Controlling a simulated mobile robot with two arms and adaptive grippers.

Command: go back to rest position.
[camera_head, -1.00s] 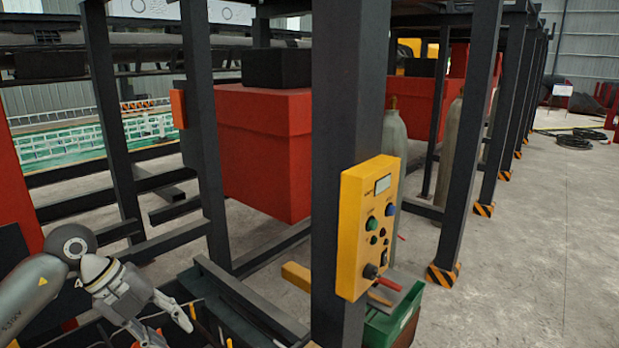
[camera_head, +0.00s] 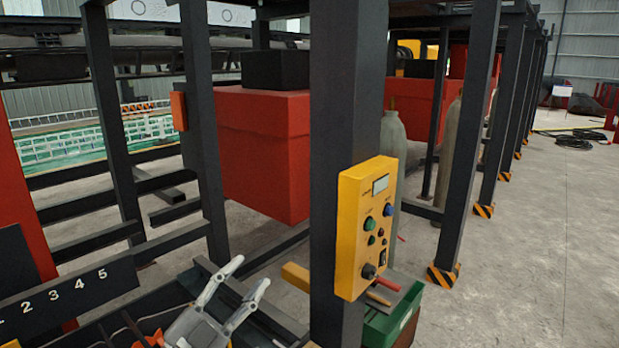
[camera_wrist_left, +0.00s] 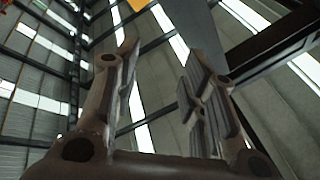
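My left gripper (camera_head: 249,273) is at the bottom of the head view, left of the yellow control box. Its two grey fingers point up and to the right, spread apart, with nothing between them. In the left wrist view the left gripper (camera_wrist_left: 162,65) also shows open and empty, facing up toward the roof and wall beams. My right gripper is not in view.
A yellow control box (camera_head: 350,240) with buttons is on a dark post (camera_head: 343,90) to the right of the gripper. A dark panel numbered 2 to 5 (camera_head: 75,292) is at lower left. A green bin (camera_head: 392,322) stands below the box.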

